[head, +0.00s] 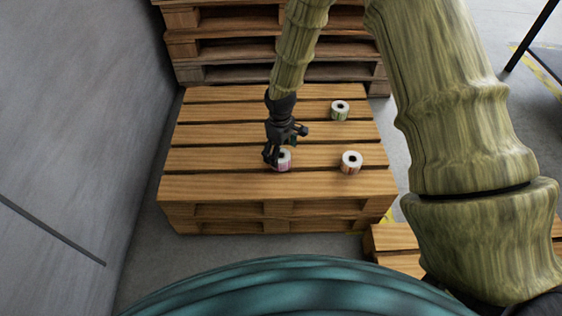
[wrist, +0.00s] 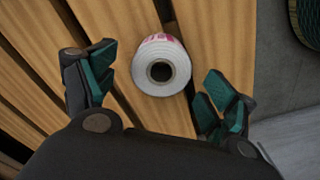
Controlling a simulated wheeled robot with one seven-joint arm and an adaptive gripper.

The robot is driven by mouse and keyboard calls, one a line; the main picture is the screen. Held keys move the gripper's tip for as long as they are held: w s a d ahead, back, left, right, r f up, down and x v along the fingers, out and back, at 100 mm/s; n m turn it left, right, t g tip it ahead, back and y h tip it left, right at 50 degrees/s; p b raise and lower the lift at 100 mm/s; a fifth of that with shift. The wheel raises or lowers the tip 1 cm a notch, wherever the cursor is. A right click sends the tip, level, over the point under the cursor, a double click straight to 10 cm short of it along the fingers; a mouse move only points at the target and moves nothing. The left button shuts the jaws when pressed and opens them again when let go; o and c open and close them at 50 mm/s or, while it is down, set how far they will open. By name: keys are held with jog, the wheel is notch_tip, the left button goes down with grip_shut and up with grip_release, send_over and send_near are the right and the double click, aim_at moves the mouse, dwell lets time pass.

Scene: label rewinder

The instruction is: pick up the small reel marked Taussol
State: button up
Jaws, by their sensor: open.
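Three small white label reels stand on a wooden pallet (head: 215,187) in the head view. The nearest to my gripper is a reel with pink print (head: 284,160), partly hidden by the gripper. The other two are a reel with orange-red print (head: 351,162) to its right and a reel with green and red print (head: 340,110) farther back. I cannot read the name Taussol on any of them. My gripper (head: 276,160) is open over the pink-print reel. In the wrist view the pink-print reel (wrist: 161,66) lies ahead of and between the spread fingers (wrist: 152,92), untouched.
A stack of pallets (head: 220,50) stands behind. A grey wall (head: 80,120) is close on the left. Another low pallet (head: 395,238) is at the lower right. The left part of the reels' pallet is bare.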

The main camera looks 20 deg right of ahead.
aim_at(280, 157)
notch_tip(280, 157, down, 3)
jog(key=shift+f+b, duration=0.2)
jog(key=shift+b, duration=0.4)
jog(key=shift+r, duration=0.1)
jog(key=shift+c, duration=0.2)
jog(key=c, duration=1.1)
jog(key=shift+c, duration=0.2)
